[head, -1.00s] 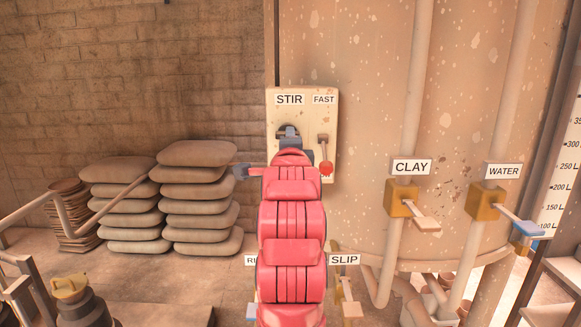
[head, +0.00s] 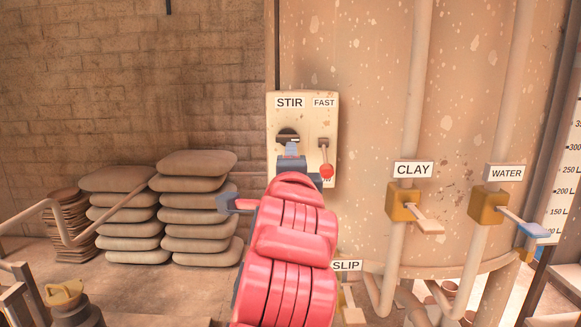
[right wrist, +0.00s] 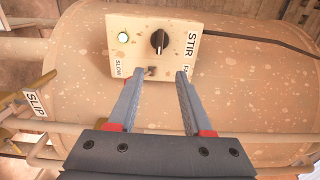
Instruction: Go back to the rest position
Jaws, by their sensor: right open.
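The cream STIR panel (head: 304,110) is on the big tank in the head view. Its lever with a red ball (head: 326,170) hangs low, under the FAST label. My right gripper (right wrist: 160,76) is open and empty before the panel. In the head view my red right arm hides most of this gripper (head: 291,150). My left gripper is not in view.
CLAY (head: 402,205) and WATER (head: 488,204) valves stand on pipes at the right. A SLIP label (head: 346,265) is low, beside my arm. Stacked sacks (head: 197,205) and a railing (head: 60,218) are at the left. A scale board (head: 560,180) is at far right.

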